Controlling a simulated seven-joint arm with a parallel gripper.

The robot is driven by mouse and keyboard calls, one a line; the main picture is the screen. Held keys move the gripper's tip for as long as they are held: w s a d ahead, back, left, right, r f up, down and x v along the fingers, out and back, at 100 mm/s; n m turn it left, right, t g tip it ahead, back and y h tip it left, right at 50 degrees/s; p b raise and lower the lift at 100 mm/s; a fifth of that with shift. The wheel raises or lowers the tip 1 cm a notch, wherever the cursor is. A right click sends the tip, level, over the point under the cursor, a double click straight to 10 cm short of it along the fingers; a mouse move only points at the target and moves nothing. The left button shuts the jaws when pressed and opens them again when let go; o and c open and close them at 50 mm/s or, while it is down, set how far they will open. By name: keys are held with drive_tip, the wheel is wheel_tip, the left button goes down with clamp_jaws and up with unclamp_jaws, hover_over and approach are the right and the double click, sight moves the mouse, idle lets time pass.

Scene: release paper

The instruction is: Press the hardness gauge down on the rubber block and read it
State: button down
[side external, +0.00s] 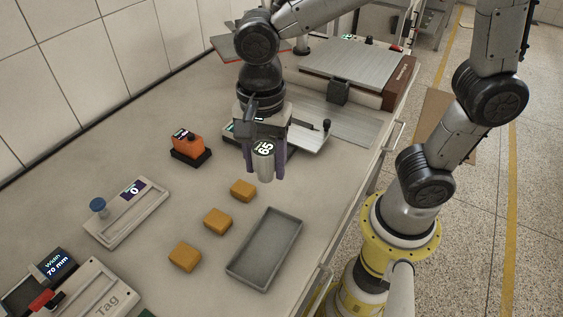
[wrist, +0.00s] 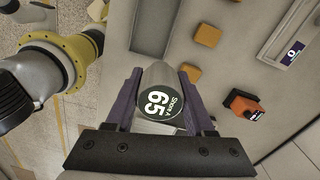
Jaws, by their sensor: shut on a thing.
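My gripper (side external: 264,164) is shut on the hardness gauge (side external: 263,160), a grey cylinder with a round dark dial. In the wrist view the gauge (wrist: 157,95) sits between the two purple fingers, and its dial reads "Shore A 65". Three orange-tan rubber blocks lie in a row on the bench: a near one (side external: 184,256), a middle one (side external: 217,221) and a far one (side external: 243,190). The gauge is close to the far block in the side view. The gauge's lower tip is hidden in the wrist view, so I cannot tell whether it touches a block.
An empty grey tray (side external: 265,248) lies right of the blocks. An orange device (side external: 187,146) on a black base stands at the left, near a flat instrument (side external: 126,212) reading 0. A width display (side external: 54,266) reads 70 mm. A metal-topped machine (side external: 350,68) stands at the back.

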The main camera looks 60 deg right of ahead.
hover_over(243, 187)
drive_tip(key=s+a, duration=0.2)
drive_tip(key=a, duration=0.1)
wheel_tip(243, 187, down, 3)
drive_tip(key=shift+m, duration=0.5)
drive_tip(key=d+f, duration=0.1)
drive_tip(key=w+f, duration=0.1)
drive_tip(key=w+d+f, duration=0.1)
drive_tip(key=shift+d+f, duration=0.3)
drive_tip(key=shift+f, duration=0.05)
drive_tip(key=shift+d+f, duration=0.2)
drive_tip(key=shift+f, duration=2.5)
drive_tip(key=shift+f, duration=0.4)
drive_tip(key=shift+s+f, duration=0.1)
drive_tip(key=shift+f, duration=0.1)
drive_tip(key=shift+r, duration=0.1)
drive_tip(key=shift+c, duration=0.9)
unclamp_jaws()
drive_tip(key=shift+r, duration=0.1)
